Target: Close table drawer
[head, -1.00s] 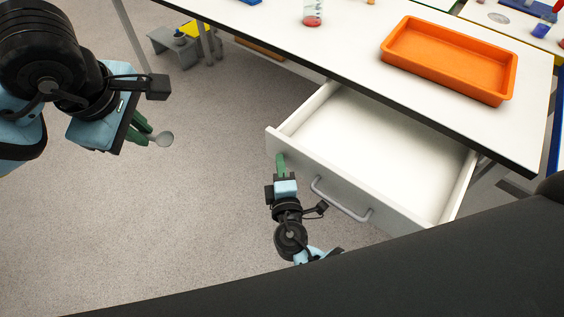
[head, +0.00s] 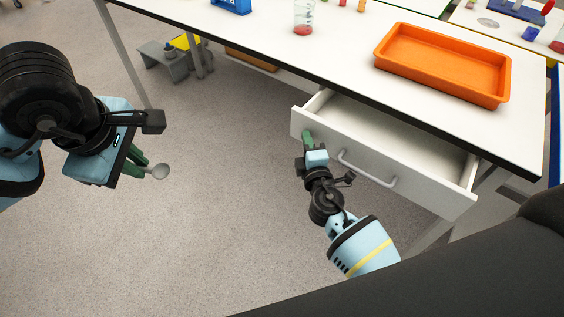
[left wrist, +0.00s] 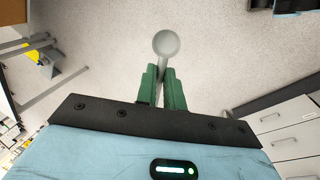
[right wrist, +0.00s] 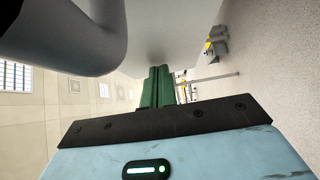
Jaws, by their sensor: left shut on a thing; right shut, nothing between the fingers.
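The white table drawer (head: 420,183) stands partly open under the white table (head: 300,52). Its grey bar handle (head: 366,170) is on the front. My right gripper (head: 308,138) is shut and empty, with its green fingertips at the left part of the drawer front. In the right wrist view the shut fingers (right wrist: 157,85) are close against the pale drawer front, and the grey handle (right wrist: 95,40) looms large. My left gripper (head: 138,163) is over open floor, shut on a grey spoon-like tool with a round end (head: 160,171), also seen in the left wrist view (left wrist: 166,43).
On the table are an orange tray (head: 440,88), a beaker with red liquid (head: 303,18) and a blue rack (head: 232,5). A grey step stool (head: 168,62) stands on the floor at the back left. The floor left of the drawer is clear.

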